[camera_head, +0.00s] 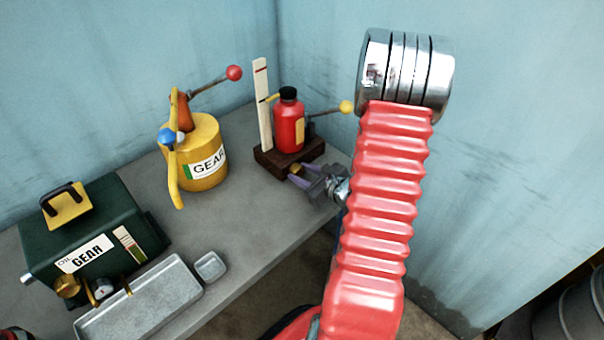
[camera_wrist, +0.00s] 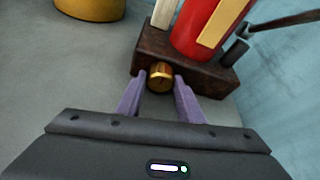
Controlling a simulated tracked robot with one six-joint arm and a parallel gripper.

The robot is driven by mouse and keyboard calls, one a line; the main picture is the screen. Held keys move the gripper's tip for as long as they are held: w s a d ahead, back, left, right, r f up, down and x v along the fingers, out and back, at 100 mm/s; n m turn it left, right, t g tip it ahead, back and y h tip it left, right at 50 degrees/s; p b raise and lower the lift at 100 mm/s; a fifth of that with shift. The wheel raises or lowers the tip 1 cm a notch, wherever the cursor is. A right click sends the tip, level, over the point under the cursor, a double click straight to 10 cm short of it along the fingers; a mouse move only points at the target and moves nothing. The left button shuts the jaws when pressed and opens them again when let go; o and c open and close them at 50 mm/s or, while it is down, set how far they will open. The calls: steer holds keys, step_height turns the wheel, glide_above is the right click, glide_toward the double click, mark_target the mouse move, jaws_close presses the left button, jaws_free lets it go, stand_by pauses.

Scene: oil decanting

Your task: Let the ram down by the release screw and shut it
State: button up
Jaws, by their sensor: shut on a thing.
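The red ram (camera_head: 289,122) stands upright on a dark brown base block (camera_head: 268,158) near the table's right end, and its lower body also shows in the wrist view (camera_wrist: 205,28). The brass release screw (camera_wrist: 160,77) sticks out of the block's front face; it also shows in the head view (camera_head: 296,169). My gripper (camera_wrist: 160,83) has its purple fingers on either side of the screw and is shut on it; it also shows in the head view (camera_head: 296,173). A lever with a yellow ball (camera_head: 346,106) extends right from the ram.
A white upright scale (camera_head: 262,105) stands beside the ram. A yellow gear oil can (camera_head: 205,150) with a red-knobbed lever stands left of it. A green oil box (camera_head: 90,235), a grey tray (camera_head: 145,300) and a small dish (camera_head: 210,266) lie further left. A wall closes the right side.

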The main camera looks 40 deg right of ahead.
steer(key=o, duration=1.1)
steer(key=shift+s, duration=0.15)
steer(key=v, duration=1.3)
steer(key=shift+s+r, duration=0.15)
steer(key=shift+s, duration=0.1)
